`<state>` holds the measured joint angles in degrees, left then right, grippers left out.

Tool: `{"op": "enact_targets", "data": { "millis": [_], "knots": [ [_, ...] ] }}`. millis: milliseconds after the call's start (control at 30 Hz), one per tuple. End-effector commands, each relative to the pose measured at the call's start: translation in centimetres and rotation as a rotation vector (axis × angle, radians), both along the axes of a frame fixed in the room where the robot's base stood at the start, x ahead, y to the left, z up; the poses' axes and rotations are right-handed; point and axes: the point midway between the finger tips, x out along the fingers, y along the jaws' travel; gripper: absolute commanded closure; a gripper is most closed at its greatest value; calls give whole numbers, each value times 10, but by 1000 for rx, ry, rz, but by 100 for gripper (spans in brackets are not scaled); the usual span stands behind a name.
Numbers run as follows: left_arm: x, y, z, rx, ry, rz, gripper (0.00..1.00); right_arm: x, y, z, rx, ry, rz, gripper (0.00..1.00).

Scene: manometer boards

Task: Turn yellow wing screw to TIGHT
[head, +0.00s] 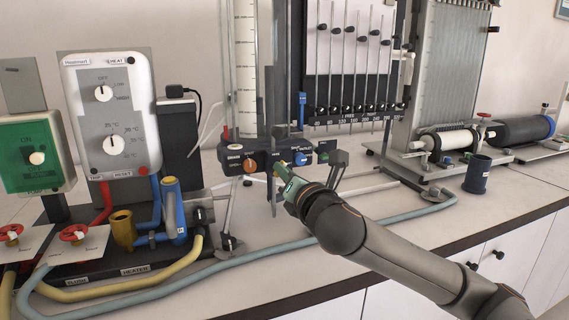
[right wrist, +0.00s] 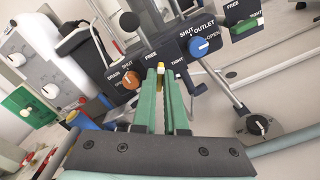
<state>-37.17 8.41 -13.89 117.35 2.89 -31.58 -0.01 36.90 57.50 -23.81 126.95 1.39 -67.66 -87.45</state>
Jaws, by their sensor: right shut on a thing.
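The yellow wing screw (right wrist: 160,68) shows as a small yellow tip between the fingertips of my right gripper (right wrist: 161,78) in the right wrist view. It sits on the dark valve block (right wrist: 127,68), between a FREE label on the left and a TIGHT label on the right. The green fingers are shut on it and hide most of it, so its exact angle cannot be told. In the head view my right gripper (head: 281,172) reaches the front of the block from the lower right. My left gripper is not in view.
An orange DRAIN knob (right wrist: 132,80) and a blue OUTLET knob (right wrist: 204,47) flank the screw closely. A green wing screw (right wrist: 246,25) is further right. A pale blue hose (head: 330,243) runs along the bench below my arm. A heater unit (head: 112,112) stands left.

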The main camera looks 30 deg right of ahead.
Motion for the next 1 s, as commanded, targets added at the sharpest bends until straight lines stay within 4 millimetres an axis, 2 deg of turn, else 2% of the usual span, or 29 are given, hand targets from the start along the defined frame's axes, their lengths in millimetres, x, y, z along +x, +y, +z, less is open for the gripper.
{"op": "enact_targets", "data": {
  "millis": [200, 600, 1000],
  "knots": [
    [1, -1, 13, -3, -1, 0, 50, 0, 0, 1, 204, -45, 0, 100],
    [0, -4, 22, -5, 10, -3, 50, 0, -1, -1, 572, -134, -1, 100],
    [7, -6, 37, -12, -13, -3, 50, 0, -1, -3, 857, -203, -3, 100]
  ]
}}
